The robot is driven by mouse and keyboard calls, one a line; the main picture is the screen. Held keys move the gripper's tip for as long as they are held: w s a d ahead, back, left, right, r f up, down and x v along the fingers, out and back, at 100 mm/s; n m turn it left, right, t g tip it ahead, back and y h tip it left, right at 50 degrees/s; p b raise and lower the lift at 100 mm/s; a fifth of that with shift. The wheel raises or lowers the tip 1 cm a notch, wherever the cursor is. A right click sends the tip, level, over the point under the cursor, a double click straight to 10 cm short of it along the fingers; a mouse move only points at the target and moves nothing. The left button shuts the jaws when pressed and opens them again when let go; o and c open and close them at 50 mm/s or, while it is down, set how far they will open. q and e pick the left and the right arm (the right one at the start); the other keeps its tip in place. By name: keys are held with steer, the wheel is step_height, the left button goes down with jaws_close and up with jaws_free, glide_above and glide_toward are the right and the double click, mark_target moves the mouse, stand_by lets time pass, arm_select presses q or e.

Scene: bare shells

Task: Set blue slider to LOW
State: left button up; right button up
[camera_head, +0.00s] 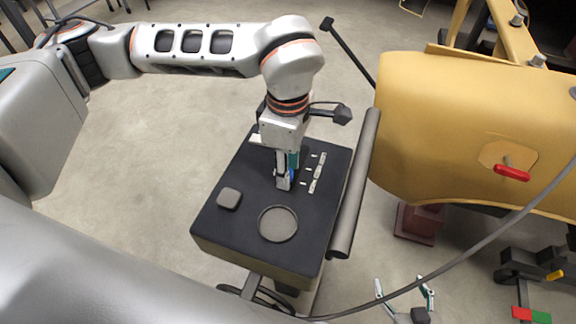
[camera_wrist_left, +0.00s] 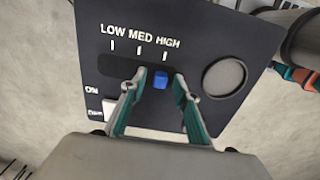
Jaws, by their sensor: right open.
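The blue slider (camera_wrist_left: 160,81) stands in the dark slot of a black control panel (camera_wrist_left: 95,20), in line with the HIGH mark in the left wrist view. LOW and MED marks lie to its left. My left gripper (camera_wrist_left: 158,77) is open, with one finger on each side of the slider and a visible gap on the left. In the head view the left gripper (camera_head: 285,185) points down at the panel (camera_head: 240,225), largely hiding the slider (camera_head: 291,174). My right gripper (camera_head: 405,292) is open and empty at the bottom edge, apart from the panel.
A yellow machine body with a red handle (camera_head: 512,173) stands right. A cable crosses the lower right.

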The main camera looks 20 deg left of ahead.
mark_target(301, 150)
arm_select(q)
steer(key=c, duration=0.8)
jaws_close()
arm_select(e)
steer(key=shift+f, duration=0.1)
arm_select(q)
steer(key=w+b, duration=0.1)
steer(key=w, duration=0.6)
steer(key=shift+w+d, duration=0.1)
steer(key=shift+w, duration=0.55)
arm_select(e)
steer(key=shift+s+f, duration=0.3)
steer(key=shift+f, duration=0.35)
arm_select(q)
steer(key=shift+r, duration=0.1)
arm_select(e)
steer(key=shift+r, duration=0.1)
arm_select(q)
steer(key=o, duration=0.8)
jaws_free()
steer(key=shift+w, duration=0.15)
arm_select(e)
steer(key=shift+w, duration=0.1)
